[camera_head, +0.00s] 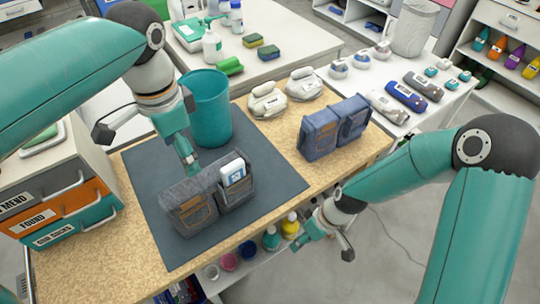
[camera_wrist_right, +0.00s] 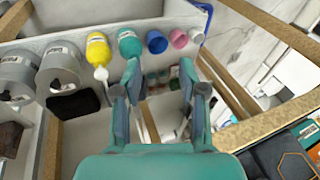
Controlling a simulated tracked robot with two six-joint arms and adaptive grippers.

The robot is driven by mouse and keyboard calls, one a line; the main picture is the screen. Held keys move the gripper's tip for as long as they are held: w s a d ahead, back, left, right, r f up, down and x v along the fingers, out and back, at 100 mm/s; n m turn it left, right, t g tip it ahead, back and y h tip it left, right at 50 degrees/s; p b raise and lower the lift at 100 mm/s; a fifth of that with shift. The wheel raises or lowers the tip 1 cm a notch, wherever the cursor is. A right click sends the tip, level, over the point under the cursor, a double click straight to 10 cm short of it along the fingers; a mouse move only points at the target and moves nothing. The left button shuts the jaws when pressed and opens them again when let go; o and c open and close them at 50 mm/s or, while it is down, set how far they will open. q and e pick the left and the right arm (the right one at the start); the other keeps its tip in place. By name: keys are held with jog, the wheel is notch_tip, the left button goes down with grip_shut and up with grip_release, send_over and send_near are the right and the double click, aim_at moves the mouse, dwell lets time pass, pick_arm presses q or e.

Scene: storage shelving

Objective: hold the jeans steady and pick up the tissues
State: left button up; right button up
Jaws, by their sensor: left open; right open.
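The dark grey jeans (camera_head: 188,213) lie folded on the dark mat (camera_head: 160,234), with orange-stitched pockets facing front. The tissues (camera_head: 233,173), a small white and blue pack, stick up out of the right-hand pocket. My left gripper (camera_head: 190,164) is open, pointing down at the back edge of the jeans, left of the tissues; I cannot tell whether it touches the cloth. My right gripper (camera_head: 310,232) is open and empty, off the table's front edge, to the right of the jeans. In the right wrist view its fingers (camera_wrist_right: 156,85) stand apart with nothing between them.
A teal bin (camera_head: 208,108) stands at the mat's back edge, close to my left gripper. Folded blue jeans (camera_head: 335,127) sit right of the mat. Labelled drawers (camera_head: 62,209) stand at left. Bottles (camera_head: 271,238) stand on a shelf below the table's front edge.

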aim_at(199, 198)
pick_arm(q)
notch_tip(199, 198, down, 17)
jog(key=shift+r, duration=0.1)
pick_arm(e)
jog(key=w+a+r+n+t+y, duration=0.1)
jog(key=a+r+n+y, duration=0.1)
jog(key=r, duration=0.8)
jog(key=w+a+r+n+t+y, duration=0.1)
jog(key=w+a+r+n, duration=0.1)
jog(key=r, duration=0.7)
jog(key=w+a+r+n+t+y, duration=0.1)
jog(key=w+a+r+n+y, duration=0.1)
jog(key=r, duration=0.8)
jog(key=shift+a+r+n+y, duration=0.3)
jog(key=shift+a+n, duration=0.25)
jog(key=shift+n, duration=0.65)
pick_arm(q)
jog(key=shift+c, duration=0.4)
pick_arm(e)
jog(key=shift+w, duration=0.1)
